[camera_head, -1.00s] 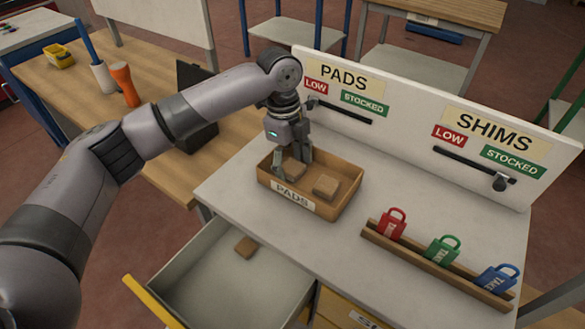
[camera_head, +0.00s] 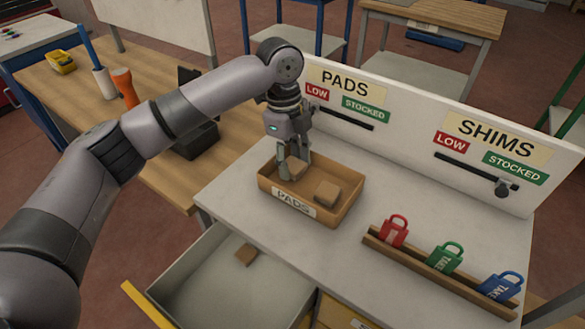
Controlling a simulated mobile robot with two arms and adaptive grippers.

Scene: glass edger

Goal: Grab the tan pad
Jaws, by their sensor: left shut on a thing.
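An open tan tray labelled PADS (camera_head: 341,212) sits on the white worktop. One tan pad (camera_head: 327,191) lies in its right part. Another tan pad (camera_head: 296,171) is in the left part, partly hidden by my left gripper (camera_head: 292,172). The left gripper points down into the tray and is shut on that pad. A third tan pad (camera_head: 246,254) lies in the open drawer below. My right gripper is not in view.
A white board (camera_head: 411,124) with PADS and SHIMS signs and sliders stands behind the tray. A wooden rack (camera_head: 428,270) with red, green and blue tags is at the right. The open drawer (camera_head: 212,291) juts out at the front.

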